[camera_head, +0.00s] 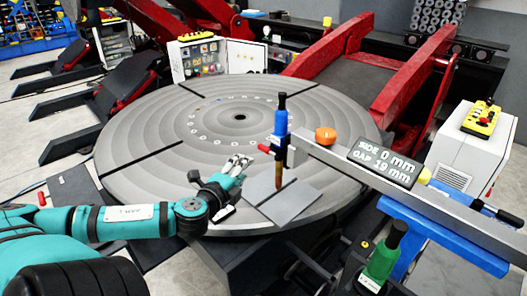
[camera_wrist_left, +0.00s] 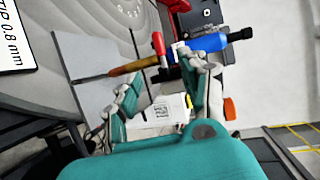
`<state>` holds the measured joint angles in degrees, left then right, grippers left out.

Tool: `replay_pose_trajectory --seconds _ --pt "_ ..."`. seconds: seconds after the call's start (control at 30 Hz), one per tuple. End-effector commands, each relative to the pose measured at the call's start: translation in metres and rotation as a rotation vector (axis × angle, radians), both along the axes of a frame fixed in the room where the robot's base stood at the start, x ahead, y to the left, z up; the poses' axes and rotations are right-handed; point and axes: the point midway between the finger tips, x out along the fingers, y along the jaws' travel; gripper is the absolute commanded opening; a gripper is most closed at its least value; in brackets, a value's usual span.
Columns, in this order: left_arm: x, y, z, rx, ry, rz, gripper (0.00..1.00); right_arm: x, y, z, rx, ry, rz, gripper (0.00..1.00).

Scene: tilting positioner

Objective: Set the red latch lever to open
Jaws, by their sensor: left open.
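The small red latch lever (camera_head: 264,148) sticks out to the left of the blue and copper tool (camera_head: 281,118) at the end of the grey bar. It also shows in the wrist view as a short red lever (camera_wrist_left: 158,43) beside the blue cylinder (camera_wrist_left: 208,42). My left gripper (camera_head: 240,160) is open, with its fingertips just left of and slightly below the lever in the head view. In the wrist view its fingers (camera_wrist_left: 158,75) are spread, and the lever lies near the gap at their tips. I cannot tell whether they touch it. My right gripper is not in view.
The grey bar (camera_head: 335,165) carries an orange knob (camera_head: 325,137) and a sign (camera_head: 385,164) reading side 0 mm, gap 19 mm. A tilted grey plate (camera_head: 285,203) lies under the copper rod on the round table (camera_head: 150,165). A green-handled tool (camera_head: 383,258) stands at front right.

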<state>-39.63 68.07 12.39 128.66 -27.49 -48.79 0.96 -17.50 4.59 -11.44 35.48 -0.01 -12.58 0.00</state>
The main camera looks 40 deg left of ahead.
Motion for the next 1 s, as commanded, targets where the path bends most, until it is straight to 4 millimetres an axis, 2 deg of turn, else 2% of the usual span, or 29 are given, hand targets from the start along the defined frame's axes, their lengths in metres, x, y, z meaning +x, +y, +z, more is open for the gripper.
replay_pose_trajectory --seconds 0.1,0.17,0.37,0.8,1.0 --pt "0.020 0.007 -0.003 0.006 -0.005 0.000 0.44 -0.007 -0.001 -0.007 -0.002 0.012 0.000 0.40" --pt "0.027 0.010 -0.005 0.001 -0.004 0.003 0.44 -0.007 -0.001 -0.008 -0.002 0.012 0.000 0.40" --pt "0.049 0.017 -0.008 0.002 -0.004 0.003 0.44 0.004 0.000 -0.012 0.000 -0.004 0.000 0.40" --pt "0.103 0.034 -0.017 -0.004 -0.003 0.003 0.44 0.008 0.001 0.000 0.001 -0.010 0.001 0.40" --pt "0.122 0.041 -0.022 -0.002 -0.001 0.003 0.44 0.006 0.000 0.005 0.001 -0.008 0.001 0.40"
